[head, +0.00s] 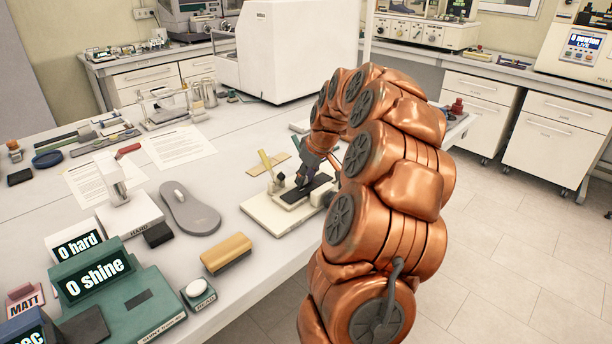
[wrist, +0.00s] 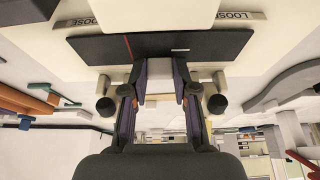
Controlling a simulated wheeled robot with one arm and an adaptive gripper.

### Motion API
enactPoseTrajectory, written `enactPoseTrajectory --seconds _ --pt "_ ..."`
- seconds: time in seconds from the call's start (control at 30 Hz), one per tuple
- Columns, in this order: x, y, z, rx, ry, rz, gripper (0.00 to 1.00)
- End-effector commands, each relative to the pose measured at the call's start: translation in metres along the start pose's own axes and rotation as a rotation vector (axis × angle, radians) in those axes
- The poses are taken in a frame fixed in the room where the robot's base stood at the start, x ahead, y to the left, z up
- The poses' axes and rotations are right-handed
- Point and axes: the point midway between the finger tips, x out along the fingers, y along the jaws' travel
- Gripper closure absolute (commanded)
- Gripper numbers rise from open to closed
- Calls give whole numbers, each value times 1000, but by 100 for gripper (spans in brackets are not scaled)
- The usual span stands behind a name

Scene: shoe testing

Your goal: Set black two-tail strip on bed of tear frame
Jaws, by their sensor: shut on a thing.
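The black two-tail strip (head: 318,186) is a flat dark piece over the cream tear frame (head: 273,212) on the near part of the bench. In the wrist view the strip (wrist: 95,47) runs across the picture, with a red line across it and a thin pale line along it. My gripper (head: 303,184) points down and is shut on the strip near its middle, as the wrist view also shows at the fingertips (wrist: 160,72).
Dark round knobs (wrist: 216,103) flank my fingers on the frame. A grey scale-like pad (head: 192,212), a tan block (head: 226,251) and a green shine meter (head: 125,300) stand to the left. Thin tan strips (head: 268,164) lie behind the frame.

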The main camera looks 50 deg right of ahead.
Motion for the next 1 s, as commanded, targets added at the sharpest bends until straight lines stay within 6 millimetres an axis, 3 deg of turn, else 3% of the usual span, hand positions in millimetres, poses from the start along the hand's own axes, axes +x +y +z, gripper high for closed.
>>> enactPoseTrajectory --seconds 0.07,0.1,0.37,0.77,1.0 --pt "2 0 1 0 0 0 96" --pt "2 0 1 0 0 0 70" --pt "1 0 0 0 0 0 43" --pt "-4 0 0 0 2 1 43" --pt "-40 0 -1 0 5 3 43"
